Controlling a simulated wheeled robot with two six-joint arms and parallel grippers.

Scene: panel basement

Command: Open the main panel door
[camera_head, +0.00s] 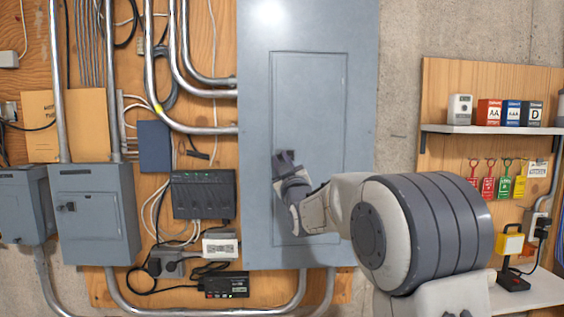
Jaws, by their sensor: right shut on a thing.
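The main panel (256,100) is a tall grey metal box in the middle of the view. Its door (310,100) is a grey inset rectangle and looks closed, flush with the panel front. My right gripper (284,160) is at the left edge of the door, about halfway up. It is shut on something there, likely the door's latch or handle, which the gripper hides. My right arm covers the lower right part of the door. My left gripper is not in view.
Two smaller grey boxes (95,215) with conduits stand at the left. A black network device (203,195) and cables hang left of the panel. At the right, a shelf (490,130) holds battery boxes, with coloured tags (504,187) below it.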

